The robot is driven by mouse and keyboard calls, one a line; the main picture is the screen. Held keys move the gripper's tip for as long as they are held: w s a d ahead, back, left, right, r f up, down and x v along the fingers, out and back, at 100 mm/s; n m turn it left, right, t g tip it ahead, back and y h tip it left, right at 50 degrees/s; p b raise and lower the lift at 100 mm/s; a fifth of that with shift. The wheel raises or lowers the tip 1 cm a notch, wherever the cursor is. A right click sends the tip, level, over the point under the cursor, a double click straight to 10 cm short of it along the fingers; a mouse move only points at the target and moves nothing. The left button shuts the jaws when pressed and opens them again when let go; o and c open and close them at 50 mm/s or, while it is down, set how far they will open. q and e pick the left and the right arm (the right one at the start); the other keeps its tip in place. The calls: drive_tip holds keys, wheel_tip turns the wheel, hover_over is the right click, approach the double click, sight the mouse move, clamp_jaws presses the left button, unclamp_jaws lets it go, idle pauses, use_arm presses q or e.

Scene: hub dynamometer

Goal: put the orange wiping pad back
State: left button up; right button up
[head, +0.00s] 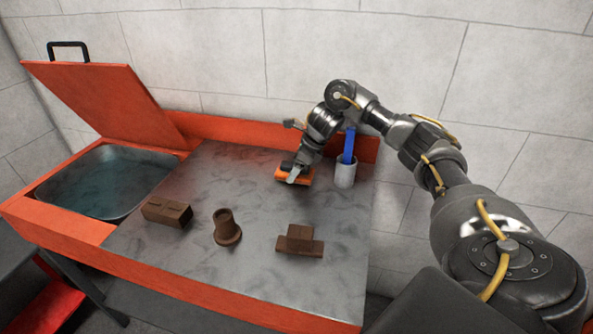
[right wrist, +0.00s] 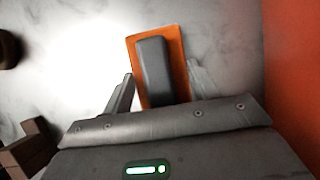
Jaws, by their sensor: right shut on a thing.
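The orange wiping pad (head: 282,177) lies at the back of the grey worktop, left of a light grey cup. It has a dark grip block on top, which shows clearly in the right wrist view (right wrist: 154,70) with the orange base around it. My right gripper (head: 293,174) reaches down over the pad from the right. Its fingers (right wrist: 160,92) stand on either side of the dark block and are shut on the pad. The pad looks to be at or close to the worktop; I cannot tell whether it touches. My left gripper is out of view.
The light grey cup (head: 345,174) holding a blue handle stands close right of my gripper. Brown parts stand on the worktop (head: 200,255): a block (head: 167,212), a flanged cylinder (head: 227,229) and a stepped piece (head: 299,242). A basin (head: 100,190) with a raised orange lid (head: 110,105) is left.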

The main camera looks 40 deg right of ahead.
drive_tip(key=shift+f, duration=0.25)
drive_tip(key=shift+r, duration=0.1)
drive_tip(key=o, duration=1)
drive_tip(key=shift+o, duration=0.2)
